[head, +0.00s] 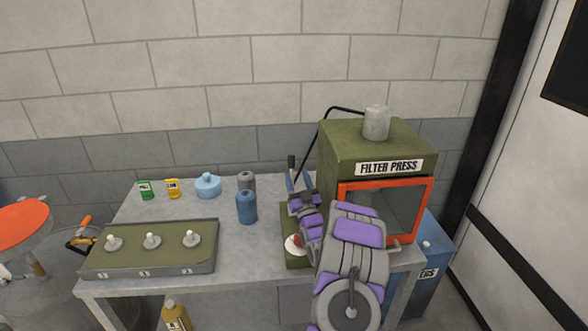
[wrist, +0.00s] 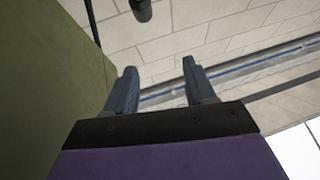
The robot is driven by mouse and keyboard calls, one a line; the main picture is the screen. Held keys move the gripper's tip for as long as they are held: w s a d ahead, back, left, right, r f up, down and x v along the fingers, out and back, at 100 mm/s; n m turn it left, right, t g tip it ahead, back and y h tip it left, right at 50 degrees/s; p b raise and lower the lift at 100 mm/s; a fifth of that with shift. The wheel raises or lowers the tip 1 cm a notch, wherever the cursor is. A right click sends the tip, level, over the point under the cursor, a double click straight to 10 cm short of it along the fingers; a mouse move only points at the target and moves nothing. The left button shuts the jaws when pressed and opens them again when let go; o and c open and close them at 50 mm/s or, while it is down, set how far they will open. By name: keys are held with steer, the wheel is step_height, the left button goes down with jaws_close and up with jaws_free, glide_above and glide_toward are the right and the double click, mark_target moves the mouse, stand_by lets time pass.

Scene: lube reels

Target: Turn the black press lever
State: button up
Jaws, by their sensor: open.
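The green filter press (head: 345,150) stands at the right of the table, with an orange-framed front opening. The black press lever (head: 291,161) shows its dark, upright handle end just left of the press in the head view. A dark rounded handle end, apparently the same lever, shows at the top edge of the wrist view (wrist: 141,9). My gripper (head: 297,182) is beside the press's left side, close below the handle end. In the wrist view my gripper (wrist: 159,66) is open, with nothing between its fingers, and the handle lies beyond the fingertips. My arm hides the lever's lower part.
A green wall fills the left of the wrist view (wrist: 45,90), close to my fingers. A thin black pipe (head: 323,135) bends beside the press. Blue and grey cylinders (head: 246,207) and a panel with several knobs (head: 150,255) stand left on the table (head: 245,262).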

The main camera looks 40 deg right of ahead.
steer(key=shift+v, duration=1.1)
